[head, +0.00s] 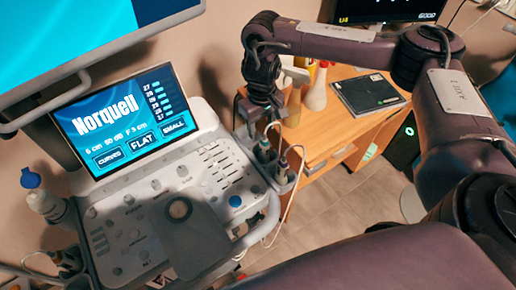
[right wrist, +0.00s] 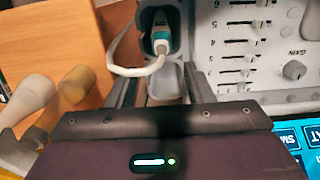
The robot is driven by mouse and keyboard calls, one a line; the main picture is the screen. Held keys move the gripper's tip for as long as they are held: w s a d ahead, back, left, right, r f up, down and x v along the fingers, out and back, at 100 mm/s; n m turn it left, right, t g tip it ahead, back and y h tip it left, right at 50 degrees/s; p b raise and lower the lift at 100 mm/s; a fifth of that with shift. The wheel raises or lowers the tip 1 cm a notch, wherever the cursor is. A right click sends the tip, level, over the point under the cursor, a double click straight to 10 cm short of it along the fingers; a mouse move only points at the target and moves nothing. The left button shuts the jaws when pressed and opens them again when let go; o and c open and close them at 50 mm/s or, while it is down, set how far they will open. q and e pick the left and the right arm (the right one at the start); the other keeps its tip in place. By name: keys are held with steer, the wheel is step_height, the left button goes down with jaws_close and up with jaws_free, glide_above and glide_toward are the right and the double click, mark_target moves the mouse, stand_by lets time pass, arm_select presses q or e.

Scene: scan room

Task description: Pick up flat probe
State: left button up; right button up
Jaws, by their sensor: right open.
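The ultrasound console (head: 150,215) stands at the left in the head view, its screen (head: 127,120) showing CURVED, FLAT and SMALL buttons. Probes sit in holders on its right side, including one (head: 265,146) under my right gripper and another (head: 283,166) nearer. I cannot tell which is the flat one. My right gripper (head: 262,112) is over the holders, pointing down. In the right wrist view its open fingers (right wrist: 160,78) are apart with nothing gripped. A white and teal probe (right wrist: 160,38) with a white cable sits in a holder just beyond them. My left gripper is not in view.
A wooden desk (head: 340,125) behind the holders bears bottles (head: 318,88) and a dark flat case (head: 367,94). A blue-capped bottle (head: 45,202) is at the console's left side. Loose cables hang below the holders. Tiled floor (head: 335,205) is open to the right.

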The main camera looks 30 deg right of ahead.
mark_target(264, 141)
steer(key=f, duration=0.1)
steer(key=s+f, duration=0.1)
steer(key=s+f+b, duration=0.1)
steer(key=f, duration=0.1)
step_height(264, 141, down, 2)
steer(key=shift+w+a+f+b, duration=0.1)
steer(key=shift+f+b, duration=0.15)
steer(key=shift+b, duration=0.1)
steer(key=shift+f, duration=0.2)
steer(key=c, duration=1)
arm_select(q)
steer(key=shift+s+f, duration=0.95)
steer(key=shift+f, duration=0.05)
arm_select(e)
jaws_close()
